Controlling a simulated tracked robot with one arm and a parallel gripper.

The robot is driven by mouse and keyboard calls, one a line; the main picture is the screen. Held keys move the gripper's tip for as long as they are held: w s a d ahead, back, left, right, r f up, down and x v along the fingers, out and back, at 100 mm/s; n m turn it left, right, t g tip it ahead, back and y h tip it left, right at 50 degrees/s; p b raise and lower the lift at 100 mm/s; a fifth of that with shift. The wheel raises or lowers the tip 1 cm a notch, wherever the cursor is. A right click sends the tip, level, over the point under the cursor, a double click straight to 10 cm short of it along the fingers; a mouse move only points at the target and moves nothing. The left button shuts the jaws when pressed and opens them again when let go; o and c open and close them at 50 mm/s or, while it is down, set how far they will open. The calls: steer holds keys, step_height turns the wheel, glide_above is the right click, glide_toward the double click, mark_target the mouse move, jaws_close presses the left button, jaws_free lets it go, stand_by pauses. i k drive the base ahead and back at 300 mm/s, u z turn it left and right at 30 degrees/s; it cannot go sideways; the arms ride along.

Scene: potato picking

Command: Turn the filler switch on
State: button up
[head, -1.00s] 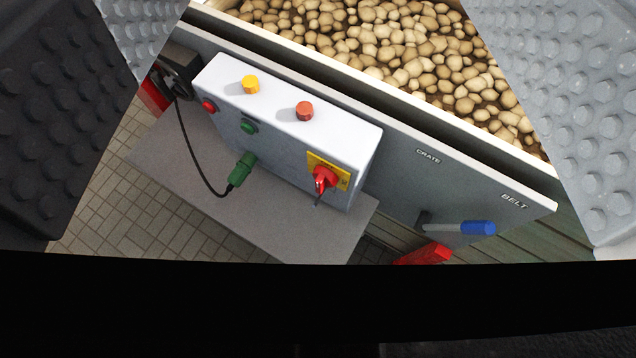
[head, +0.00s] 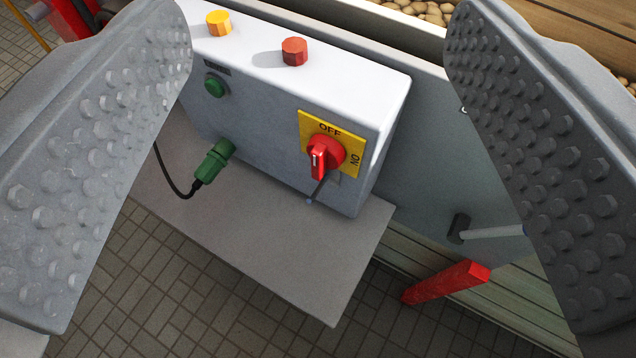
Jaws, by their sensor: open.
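The filler switch is a red rotary knob (head: 326,155) on a yellow plate (head: 347,163) marked OFF at its top and ON at its right side. It sits on the front of a light grey control box (head: 265,118). The knob's grip, with a white mark, points down and slightly left in the picture; I cannot tell its exact setting. My gripper (head: 318,40) is open and empty. Its two studded fingers stand wide on either side of the box, apart from the knob.
A green plug (head: 215,160) with a black cable is on the box front. A green button (head: 215,86), a yellow button (head: 219,23) and a red-brown button (head: 295,51) are nearby. A grey shelf (head: 270,255) lies below. A lever (head: 490,232) and red bar (head: 446,283) are at right.

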mark_target(325, 152)
steer(key=z, duration=0.55)
steer(key=k, duration=1.85)
steer(key=u, duration=0.75)
steer(key=i, duration=1)
steer(key=z, duration=0.05)
